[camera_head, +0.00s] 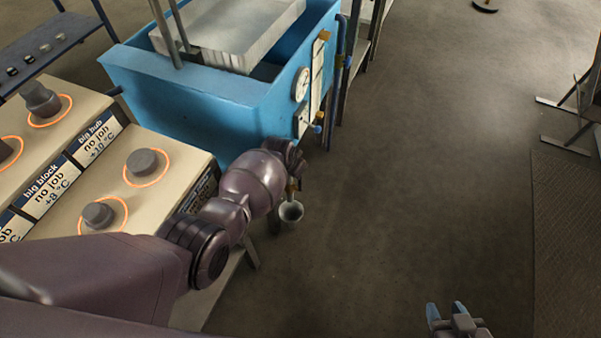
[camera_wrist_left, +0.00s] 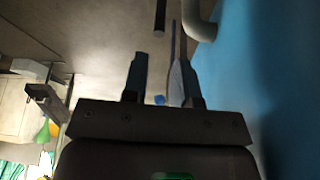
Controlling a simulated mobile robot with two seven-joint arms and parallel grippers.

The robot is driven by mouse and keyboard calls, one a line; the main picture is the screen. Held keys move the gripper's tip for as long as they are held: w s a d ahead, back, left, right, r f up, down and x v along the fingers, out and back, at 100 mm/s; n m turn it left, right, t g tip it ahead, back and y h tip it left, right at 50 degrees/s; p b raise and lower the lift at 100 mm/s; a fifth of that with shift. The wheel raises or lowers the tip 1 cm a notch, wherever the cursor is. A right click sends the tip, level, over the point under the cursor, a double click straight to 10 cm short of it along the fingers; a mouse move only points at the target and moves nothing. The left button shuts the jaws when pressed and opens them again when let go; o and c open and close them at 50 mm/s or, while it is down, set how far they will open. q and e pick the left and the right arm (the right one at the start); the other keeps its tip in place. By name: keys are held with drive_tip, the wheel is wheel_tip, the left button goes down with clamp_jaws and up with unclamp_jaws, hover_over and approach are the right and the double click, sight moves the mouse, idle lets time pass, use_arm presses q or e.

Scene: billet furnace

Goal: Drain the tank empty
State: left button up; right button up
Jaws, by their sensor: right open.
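The blue tank (camera_head: 170,100) stands at the upper middle of the head view, with a pale ribbed block (camera_head: 235,35) in its top. Its right side carries a round white gauge (camera_head: 301,85) and small brass and blue fittings (camera_head: 318,122). A grey pipe end (camera_head: 291,212) with a brass piece above it shows below my left wrist. My left arm reaches to the tank's near corner; its fingers are hidden there. In the left wrist view my left gripper (camera_wrist_left: 160,80) is open and empty, beside the blue tank wall (camera_wrist_left: 240,60) and a grey curved pipe (camera_wrist_left: 200,20). My right gripper (camera_head: 446,311) is open over the floor.
A beige bench (camera_head: 165,205) with grey knobs, glowing orange rings and labels stands at left, close beneath my left arm. A blue rack (camera_head: 50,42) is at upper left. Metal stand legs (camera_head: 570,120) are at the right edge. The middle floor is clear.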

use_arm(q)
drive_tip(key=b, duration=0.3)
hover_over(301, 189)
drive_tip(key=s+a, duration=0.1)
drive_tip(key=s, duration=0.1)
wheel_tip(301, 189, down, 5)
drive_tip(key=x, duration=0.1)
drive_tip(key=b+x, duration=0.1)
drive_tip(key=x, duration=0.1)
drive_tip(key=b+x, duration=0.1)
drive_tip(key=shift+w+a+f, duration=0.1)
drive_tip(key=shift+w+f, duration=0.1)
drive_tip(key=shift+w, duration=0.15)
drive_tip(key=shift+w+f+b, duration=0.35)
drive_tip(key=shift+f+b, duration=0.05)
drive_tip(key=shift+b, duration=0.1)
drive_tip(key=shift+w+d, duration=0.2)
use_arm(e)
drive_tip(key=f, duration=0.1)
drive_tip(key=f+n, duration=0.1)
drive_tip(key=f, duration=0.1)
drive_tip(key=shift+a+f, duration=0.2)
drive_tip(key=shift+a, duration=0.1)
use_arm(q)
drive_tip(key=shift+r, duration=0.1)
clamp_jaws()
